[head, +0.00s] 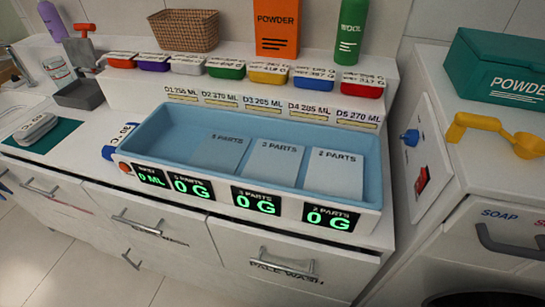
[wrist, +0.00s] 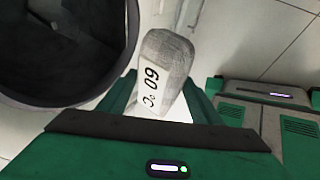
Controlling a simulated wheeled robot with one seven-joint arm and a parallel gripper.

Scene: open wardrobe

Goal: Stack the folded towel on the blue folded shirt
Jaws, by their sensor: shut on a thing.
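No folded towel and no blue folded shirt can be made out in either view. In the wrist view my gripper (wrist: 158,98) has its green fingers on both sides of a grey cloth-like bundle (wrist: 178,50). My gripper is not in the head view. There, a light grey banded bundle (head: 36,127) lies on a teal mat (head: 62,134) at the left of the counter.
A blue tray (head: 140,129) with three labelled pads and 0 G displays fills the middle counter. Coloured-lid containers (head: 225,70), a wicker basket (head: 185,30) and an orange powder box (head: 276,24) stand behind. A yellow scoop (head: 480,122) lies right. A dark round bin (wrist: 60,90) is beside my gripper.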

